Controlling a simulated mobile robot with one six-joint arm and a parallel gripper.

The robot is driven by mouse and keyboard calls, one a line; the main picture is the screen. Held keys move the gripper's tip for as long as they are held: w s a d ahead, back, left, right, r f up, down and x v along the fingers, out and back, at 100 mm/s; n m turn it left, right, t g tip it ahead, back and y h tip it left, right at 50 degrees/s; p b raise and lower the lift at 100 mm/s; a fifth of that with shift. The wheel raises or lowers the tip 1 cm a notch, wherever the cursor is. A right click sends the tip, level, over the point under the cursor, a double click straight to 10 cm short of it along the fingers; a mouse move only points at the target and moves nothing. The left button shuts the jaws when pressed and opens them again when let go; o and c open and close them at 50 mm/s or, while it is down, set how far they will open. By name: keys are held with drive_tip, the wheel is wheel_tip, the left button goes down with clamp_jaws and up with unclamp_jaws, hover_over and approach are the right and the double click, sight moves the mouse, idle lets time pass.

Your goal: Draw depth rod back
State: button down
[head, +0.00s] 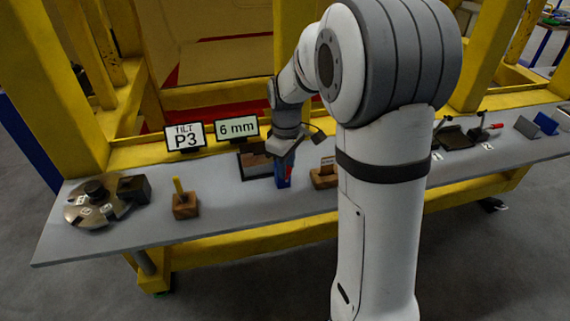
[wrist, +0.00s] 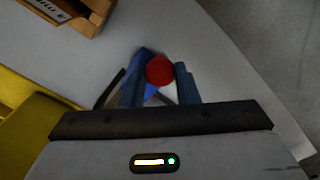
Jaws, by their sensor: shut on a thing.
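My gripper (wrist: 160,84) points down over the grey bench, and its two blue-grey fingers are shut on a piece with a round red end (wrist: 160,69). A bright blue part (wrist: 144,56) shows beside and behind the red end. In the head view my gripper (head: 284,160) is over a small upright blue piece (head: 282,180) with some red on it, near the middle of the bench. I cannot tell for certain whether the red-ended piece is the depth rod; its lower part is hidden by the fingers.
A wooden block (head: 324,179) with a label stands just right of the gripper. Signs reading P3 (head: 186,138) and 6 mm (head: 237,128) stand at the back. A wooden block with a yellow peg (head: 184,203) and a round disc (head: 92,206) are left.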

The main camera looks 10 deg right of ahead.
drive_tip(key=shift+s+b, duration=0.35)
drive_tip(key=shift+s, duration=0.85)
drive_tip(key=c, duration=1.1)
unclamp_jaws()
drive_tip(key=shift+s, duration=0.1)
drive_tip(key=shift+r, duration=0.1)
wheel_tip(320, 180, up, 8)
drive_tip(key=shift+f, duration=0.2)
